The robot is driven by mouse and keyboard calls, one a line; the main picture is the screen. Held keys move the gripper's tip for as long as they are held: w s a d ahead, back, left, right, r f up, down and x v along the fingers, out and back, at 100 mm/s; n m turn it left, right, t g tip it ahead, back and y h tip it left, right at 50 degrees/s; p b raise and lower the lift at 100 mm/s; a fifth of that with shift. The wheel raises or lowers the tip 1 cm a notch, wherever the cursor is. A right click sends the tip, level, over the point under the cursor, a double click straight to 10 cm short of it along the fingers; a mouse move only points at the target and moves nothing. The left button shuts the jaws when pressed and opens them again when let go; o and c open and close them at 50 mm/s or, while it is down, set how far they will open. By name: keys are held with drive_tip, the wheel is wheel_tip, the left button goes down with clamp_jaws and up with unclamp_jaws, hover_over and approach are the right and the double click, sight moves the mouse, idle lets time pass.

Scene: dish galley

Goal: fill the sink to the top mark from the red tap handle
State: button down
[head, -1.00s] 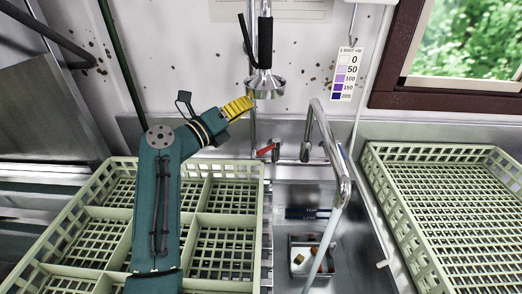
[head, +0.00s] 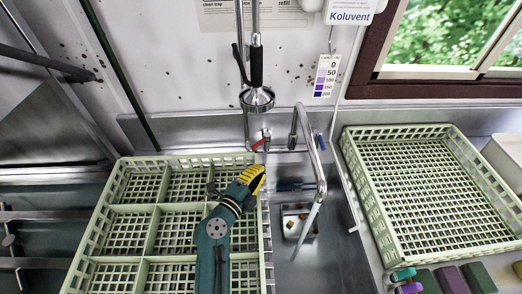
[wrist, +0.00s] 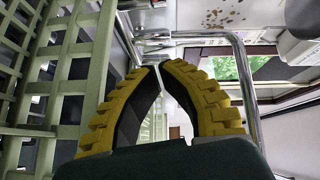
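The red tap handle (head: 258,144) sits on the left of the tap body at the back wall. My gripper (head: 259,172) is in front of and below it in the picture, with a gap between. In the wrist view, my gripper's yellow fingers (wrist: 158,68) curve together with tips nearly meeting, and they hold nothing. A pale stream (head: 309,222) hangs from the end of the curved spout (head: 312,150) into the sink (head: 335,255). Dark blue mark lines (head: 296,186) show on the sink's back wall. The water level is hard to make out.
A blue handle (head: 320,141) is on the tap's right. A spray head (head: 257,98) hangs above the red handle. A compartment rack (head: 112,208) stands left of the sink, and another rack (head: 355,190) right. A small tray (head: 286,207) with brown bits lies in the sink.

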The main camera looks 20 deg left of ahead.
drive_tip(key=w+a+f+b, duration=0.1)
drive_tip(key=w+b, duration=0.3)
drive_tip(key=w, duration=0.4)
drive_tip(key=shift+w+a, duration=0.2)
drive_tip(key=shift+a, duration=0.6)
drive_tip(key=shift+w+a, duration=0.2)
drive_tip(key=shift+a, duration=0.65)
drive_tip(key=shift+f, duration=0.1)
